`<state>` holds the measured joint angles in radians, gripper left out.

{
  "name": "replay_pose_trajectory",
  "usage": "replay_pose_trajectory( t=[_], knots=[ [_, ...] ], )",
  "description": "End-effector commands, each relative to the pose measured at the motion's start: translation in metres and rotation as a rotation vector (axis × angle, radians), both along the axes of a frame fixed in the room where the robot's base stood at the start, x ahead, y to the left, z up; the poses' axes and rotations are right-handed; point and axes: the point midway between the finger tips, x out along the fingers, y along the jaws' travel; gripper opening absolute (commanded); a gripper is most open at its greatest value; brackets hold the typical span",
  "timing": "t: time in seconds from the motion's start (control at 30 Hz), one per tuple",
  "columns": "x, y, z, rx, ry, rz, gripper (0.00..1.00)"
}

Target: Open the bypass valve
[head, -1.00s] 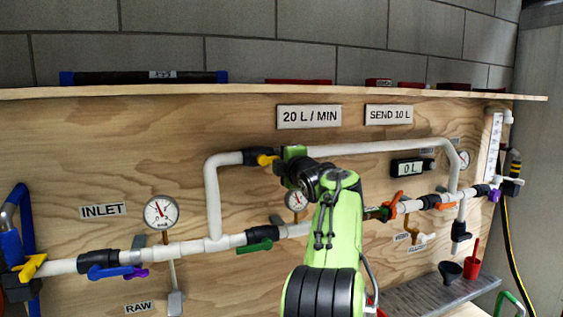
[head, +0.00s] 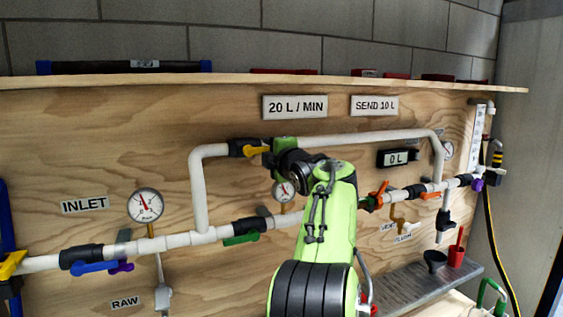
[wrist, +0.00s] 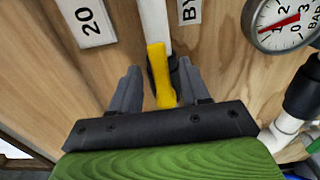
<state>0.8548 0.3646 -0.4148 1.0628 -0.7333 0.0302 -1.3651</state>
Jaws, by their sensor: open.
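The bypass valve's yellow handle (head: 257,151) is on the upper pipe loop, just right of a black fitting, in the head view. In the wrist view the yellow handle (wrist: 160,76) stands between my fingers, with a white pipe behind it and a partly hidden label starting "BY" beside it. My gripper (wrist: 157,82) is open, one grey finger on each side of the handle. A gap shows on the left; contact on the right is unclear. In the head view my green arm hides most of the gripper (head: 276,152).
A pressure gauge (wrist: 285,20) is close by on the right in the wrist view. The lower pipe carries a green handle (head: 241,239) and a blue handle (head: 95,267). A shelf (head: 200,76) runs above the board. A metal tray (head: 405,288) is at lower right.

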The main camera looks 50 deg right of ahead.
Motion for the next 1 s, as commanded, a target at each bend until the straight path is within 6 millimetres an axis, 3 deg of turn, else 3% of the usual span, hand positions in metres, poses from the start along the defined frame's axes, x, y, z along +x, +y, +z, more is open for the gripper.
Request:
replay_pose_trajectory(
  t=[0.2, 0.43, 0.6, 1.0],
  knots=[
    [-0.057, 0.031, -0.002, -0.001, -0.003, -0.003, 0.46],
    [-0.104, 0.056, -0.002, 0.001, -0.001, -0.002, 0.46],
    [-0.116, 0.063, -0.002, 0.000, 0.001, -0.001, 0.46],
    [-0.116, 0.063, -0.001, 0.000, 0.001, -0.001, 0.46]
  ],
)
